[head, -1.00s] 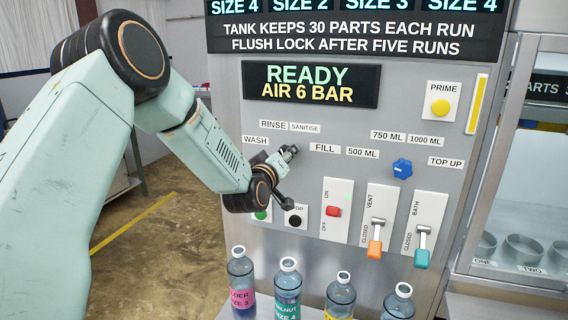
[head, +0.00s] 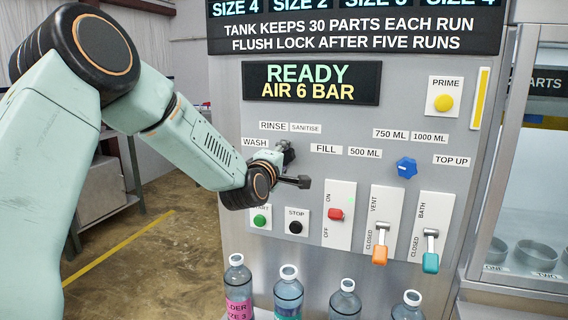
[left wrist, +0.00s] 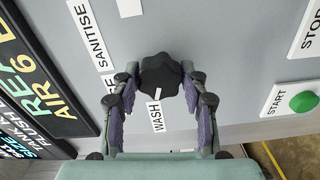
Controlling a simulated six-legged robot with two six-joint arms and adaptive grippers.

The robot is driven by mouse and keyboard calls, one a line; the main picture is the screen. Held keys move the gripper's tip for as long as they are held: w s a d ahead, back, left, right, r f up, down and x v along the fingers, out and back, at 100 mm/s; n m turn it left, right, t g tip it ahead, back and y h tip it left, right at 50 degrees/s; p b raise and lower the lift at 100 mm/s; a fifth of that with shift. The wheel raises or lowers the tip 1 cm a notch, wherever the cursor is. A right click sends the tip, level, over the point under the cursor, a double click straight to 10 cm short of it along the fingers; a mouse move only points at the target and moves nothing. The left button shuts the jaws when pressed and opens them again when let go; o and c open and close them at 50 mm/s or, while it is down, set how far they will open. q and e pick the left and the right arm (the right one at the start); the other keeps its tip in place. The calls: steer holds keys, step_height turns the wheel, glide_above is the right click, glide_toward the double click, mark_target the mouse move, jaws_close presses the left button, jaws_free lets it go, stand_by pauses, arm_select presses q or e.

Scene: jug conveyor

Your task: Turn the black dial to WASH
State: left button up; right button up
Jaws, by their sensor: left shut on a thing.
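The black dial (left wrist: 160,76) is on the grey panel, between the two fingers of my left gripper (left wrist: 160,88) in the left wrist view. The gripper is shut on the dial from both sides. The WASH label (left wrist: 155,116) lies just below the dial in that view. A small white mark at the dial's lower edge faces that label. In the head view my left gripper (head: 294,168) is at the panel beside the WASH label (head: 255,142), and it largely hides the dial. The RINSE (head: 273,126) and SANITISE (head: 305,128) labels are above. My right gripper is out of view.
Green START (head: 260,221) and black STOP (head: 295,227) buttons are just below my left gripper. A red switch (head: 335,214), a blue dial (head: 406,168) and two levers, orange (head: 379,255) and teal (head: 430,262), are to the right. Several bottles (head: 288,290) stand below.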

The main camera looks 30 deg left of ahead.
arm_select(q)
steer(key=shift+r+n, duration=0.1)
steer(key=shift+n, duration=0.4)
steer(key=o, duration=1.2)
steer(key=shift+c, duration=0.2)
steer(key=v, duration=1.2)
steer(key=shift+a, duration=0.1)
